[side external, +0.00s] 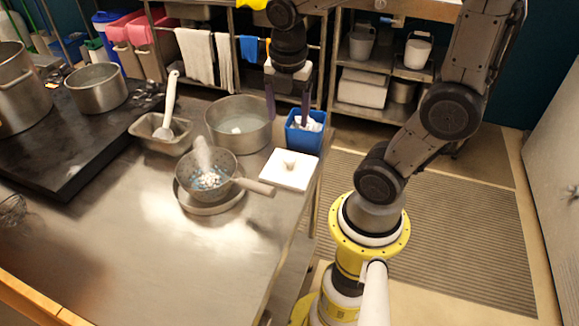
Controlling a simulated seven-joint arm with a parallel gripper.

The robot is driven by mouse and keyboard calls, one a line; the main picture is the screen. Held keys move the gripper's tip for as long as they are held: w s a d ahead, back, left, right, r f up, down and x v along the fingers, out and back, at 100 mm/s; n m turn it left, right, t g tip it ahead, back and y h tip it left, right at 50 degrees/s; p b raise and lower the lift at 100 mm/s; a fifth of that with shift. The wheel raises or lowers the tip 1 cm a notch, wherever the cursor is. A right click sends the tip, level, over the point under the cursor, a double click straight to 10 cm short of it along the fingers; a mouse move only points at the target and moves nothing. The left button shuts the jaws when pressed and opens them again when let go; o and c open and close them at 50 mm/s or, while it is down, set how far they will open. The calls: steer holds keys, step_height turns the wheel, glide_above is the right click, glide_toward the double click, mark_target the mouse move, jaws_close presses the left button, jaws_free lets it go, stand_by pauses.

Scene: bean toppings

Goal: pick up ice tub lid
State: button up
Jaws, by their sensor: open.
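The ice tub lid (276,176) is a white square lid with a small raised knob in its middle. It lies on the steel table, in front of the blue ice tub (303,141). The tub stands uncovered near the table's right edge, with white pieces showing inside. My gripper (288,108) is open and empty, pointing down. Its two dark fingers are apart, above and behind the lid and close to the tub's rim in the picture. I cannot tell their exact height over the tub.
A strainer pan (224,164) with blue and white bits rests over a round pan, its handle reaching toward the lid. A large metal pot (212,119) stands behind. A metal tray (148,134) with a white spoon is further left. The front table is clear.

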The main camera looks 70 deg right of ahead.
steer(key=d+f, duration=0.1)
steer(key=f, duration=0.1)
glide_above(290, 157)
steer(key=shift+m+g, duration=0.3)
steer(key=f, duration=0.7)
steer(key=shift+s+a+f, duration=0.1)
steer(key=shift+s+f, duration=0.2)
steer(key=shift+f, duration=0.1)
steer(key=shift+w+f, duration=0.2)
steer(key=shift+f, duration=1.15)
steer(key=shift+w+f, duration=0.15)
steer(key=shift+f, duration=1.15)
jaws_close()
